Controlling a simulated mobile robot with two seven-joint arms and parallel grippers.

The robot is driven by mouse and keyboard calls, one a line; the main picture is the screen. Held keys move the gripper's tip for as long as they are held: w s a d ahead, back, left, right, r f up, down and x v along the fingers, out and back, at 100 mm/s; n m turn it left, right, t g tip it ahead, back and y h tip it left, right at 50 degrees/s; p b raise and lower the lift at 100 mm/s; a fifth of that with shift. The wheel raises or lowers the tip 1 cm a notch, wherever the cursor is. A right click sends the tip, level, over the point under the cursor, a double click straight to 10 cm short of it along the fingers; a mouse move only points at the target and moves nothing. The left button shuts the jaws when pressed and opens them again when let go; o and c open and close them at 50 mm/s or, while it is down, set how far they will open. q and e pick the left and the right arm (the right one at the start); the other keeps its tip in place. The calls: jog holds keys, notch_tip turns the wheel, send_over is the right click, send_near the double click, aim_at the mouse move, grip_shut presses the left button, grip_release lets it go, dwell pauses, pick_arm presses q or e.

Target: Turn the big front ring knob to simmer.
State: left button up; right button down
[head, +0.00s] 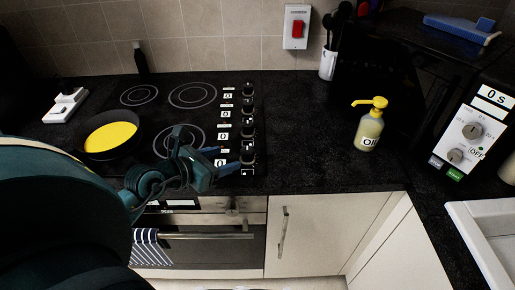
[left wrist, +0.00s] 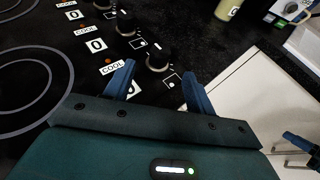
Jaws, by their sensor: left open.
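The hob's front knob (head: 248,157) is black and stands at the near end of a column of several knobs along the hob's right edge. It also shows in the left wrist view (left wrist: 158,58), just beyond the fingertips and between their lines. Labels beside it read "0" and "COOL". My left gripper (head: 233,161) is open, with its blue fingers close to this knob on its near left side. In the left wrist view the gap between the fingers (left wrist: 158,88) is empty. A blue piece at that view's right edge looks like part of my right gripper (left wrist: 300,142); its jaws are unclear.
A pan with yellow contents (head: 110,136) sits on the hob's left. Another knob (left wrist: 125,24) stands just behind the front one. A yellow-topped oil bottle (head: 369,125) stands to the right. The counter between knobs and bottle is clear.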

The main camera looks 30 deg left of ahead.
aim_at(252, 150)
pick_arm(q)
jog(key=p+x, duration=0.1)
jog(key=x, duration=1)
jog(key=shift+w+d, duration=0.1)
jog(key=shift+w, duration=0.05)
jog(key=shift+c, duration=0.2)
jog(key=c, duration=0.9)
